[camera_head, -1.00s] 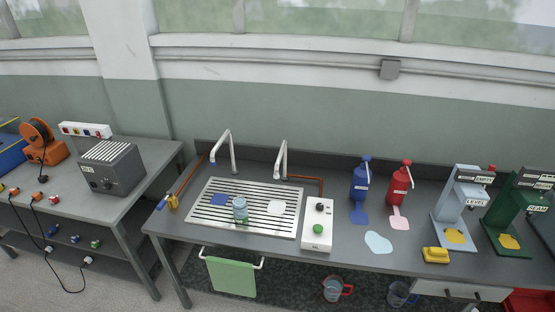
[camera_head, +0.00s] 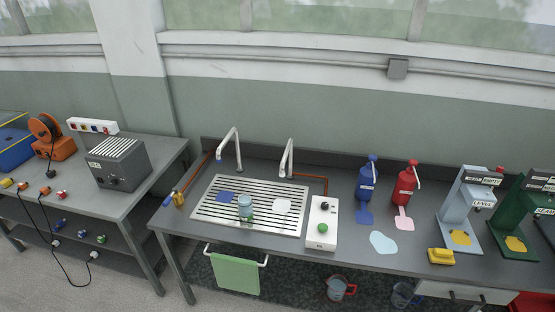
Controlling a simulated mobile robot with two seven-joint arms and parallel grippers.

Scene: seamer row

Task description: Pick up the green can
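No can that is plainly green all over shows. A small pale blue-green cylindrical container (camera_head: 245,205) with a green patch at its base stands upright on the slotted metal drain grate (camera_head: 209,219); I cannot tell whether it is the green can. Neither of my grippers is in view.
A blue pad (camera_head: 226,197) and a white pad (camera_head: 282,206) lie on the grate, with two taps behind. A white control box (camera_head: 321,224) stands to its right, then blue (camera_head: 367,182) and red (camera_head: 404,184) dispensers. A green towel (camera_head: 236,274) hangs in front.

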